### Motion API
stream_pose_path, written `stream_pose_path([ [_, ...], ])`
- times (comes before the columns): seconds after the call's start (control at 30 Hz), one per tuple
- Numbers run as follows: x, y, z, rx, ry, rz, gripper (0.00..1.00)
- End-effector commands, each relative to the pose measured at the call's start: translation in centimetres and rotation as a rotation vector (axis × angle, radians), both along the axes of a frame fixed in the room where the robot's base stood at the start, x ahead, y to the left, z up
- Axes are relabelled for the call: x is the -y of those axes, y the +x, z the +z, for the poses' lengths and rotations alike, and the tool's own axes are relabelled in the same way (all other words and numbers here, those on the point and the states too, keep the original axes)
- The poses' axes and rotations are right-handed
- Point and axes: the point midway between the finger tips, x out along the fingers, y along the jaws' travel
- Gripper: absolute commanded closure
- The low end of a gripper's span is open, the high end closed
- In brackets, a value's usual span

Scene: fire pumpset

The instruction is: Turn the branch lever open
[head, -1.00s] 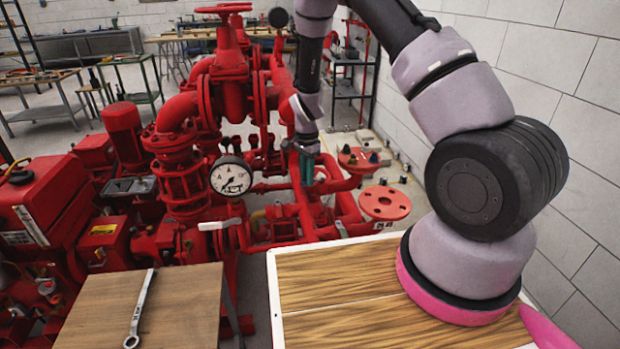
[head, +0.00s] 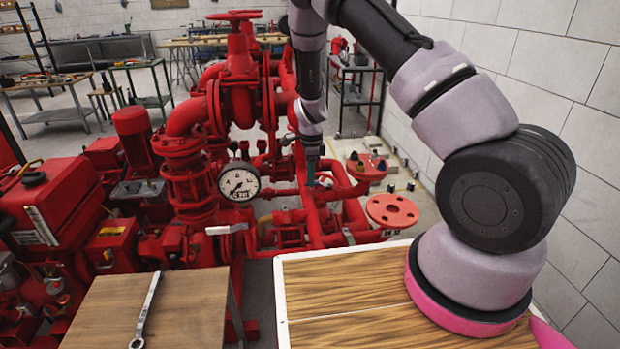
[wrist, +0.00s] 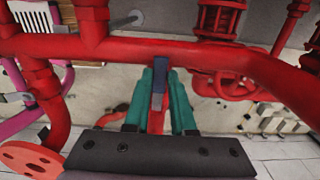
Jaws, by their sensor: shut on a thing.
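The branch lever (wrist: 157,100), a narrow red bar with a dark blue end, stands between the two green fingers of my gripper (wrist: 159,92) in the wrist view. The fingers are shut on it, one on each side. A thick red pipe crosses just beyond the fingertips. In the head view my gripper (head: 311,174) points down among the red pipes, right of the pressure gauge (head: 239,182). The lever cannot be made out there, hidden by the fingers and pipes.
A red round flange (head: 392,210) stands right of my gripper, with another flange (head: 367,165) behind it. A white handle (head: 226,229) sits below the gauge. A wrench (head: 145,312) lies on a wooden board (head: 190,310) at front left. A block wall bounds the right.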

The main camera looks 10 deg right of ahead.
Motion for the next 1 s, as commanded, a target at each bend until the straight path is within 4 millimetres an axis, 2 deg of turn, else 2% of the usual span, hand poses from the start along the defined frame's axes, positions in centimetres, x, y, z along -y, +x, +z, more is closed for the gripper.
stream_pose_path([
  [0.33, -0.3, 0.2, 0.1, 0.004, 0.005, -0.001, 1.00],
  [0.37, -0.3, 0.2, 0.1, 0.004, 0.005, -0.001, 0.65],
  [0.4, -0.3, 0.2, 0.1, 0.004, 0.004, -0.001, 0.50],
  [0.43, -0.3, 0.1, 0.1, 0.004, 0.004, -0.001, 0.46],
  [0.77, -0.1, 0.1, 0.2, 0.002, 0.002, -0.001, 0.46],
  [0.87, -0.2, 0.1, 1.2, 0.004, 0.002, 0.001, 0.46],
  [1.0, -0.2, 0.1, 3.7, 0.005, 0.003, 0.000, 0.46],
])
